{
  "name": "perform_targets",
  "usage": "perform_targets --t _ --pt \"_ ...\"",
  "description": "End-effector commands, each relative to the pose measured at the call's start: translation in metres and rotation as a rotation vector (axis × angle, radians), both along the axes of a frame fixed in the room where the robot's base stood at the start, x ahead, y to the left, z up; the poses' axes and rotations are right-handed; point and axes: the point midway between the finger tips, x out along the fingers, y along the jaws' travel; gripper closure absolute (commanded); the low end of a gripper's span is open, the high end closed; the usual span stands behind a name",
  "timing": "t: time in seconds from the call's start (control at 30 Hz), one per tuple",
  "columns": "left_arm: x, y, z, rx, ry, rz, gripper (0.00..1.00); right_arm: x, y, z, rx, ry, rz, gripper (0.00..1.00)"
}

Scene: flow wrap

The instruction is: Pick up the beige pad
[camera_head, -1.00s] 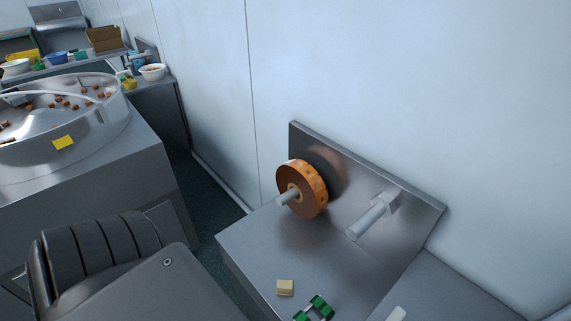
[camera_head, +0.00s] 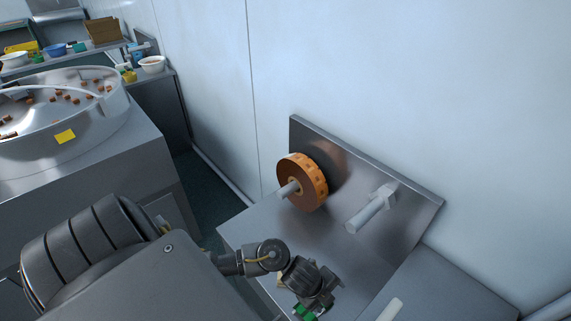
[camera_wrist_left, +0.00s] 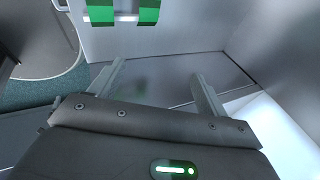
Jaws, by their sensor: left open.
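The beige pad (camera_head: 281,284) lies on the metal table and is almost wholly hidden behind my left gripper in the head view; only a small sliver shows. I cannot make it out in the left wrist view. My left gripper (camera_head: 312,291) is over the table near the pad. In the left wrist view my left gripper (camera_wrist_left: 158,72) has its two fingers apart, with nothing seen between them. My right gripper is not in view.
An orange-brown film roll (camera_head: 303,183) and a bare spindle (camera_head: 370,214) stick out from the upright metal plate behind. A white piece (camera_head: 390,309) lies to the right.

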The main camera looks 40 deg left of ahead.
Motion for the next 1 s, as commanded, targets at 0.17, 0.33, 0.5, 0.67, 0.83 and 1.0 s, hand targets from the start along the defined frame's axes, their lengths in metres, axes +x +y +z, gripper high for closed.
perform_targets --t 0.17,0.33,0.5,0.67,0.83,1.0 --pt "0.015 0.063 -0.019 0.21 0.076 -0.388 0.24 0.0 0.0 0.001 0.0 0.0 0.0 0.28" --pt "0.013 0.131 -0.02 0.34 0.207 -0.596 0.24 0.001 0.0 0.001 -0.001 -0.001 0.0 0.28" --pt "0.008 0.165 -0.015 0.386 0.282 -0.67 0.24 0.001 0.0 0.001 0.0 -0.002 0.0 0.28" --pt "0.007 0.169 -0.016 0.391 0.294 -0.679 0.24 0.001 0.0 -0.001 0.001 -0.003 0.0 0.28" --pt "0.006 0.168 -0.043 0.387 0.294 -0.677 0.24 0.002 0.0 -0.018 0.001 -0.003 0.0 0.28" --pt "0.007 0.168 -0.065 0.388 0.292 -0.678 0.24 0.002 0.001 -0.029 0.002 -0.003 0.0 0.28"
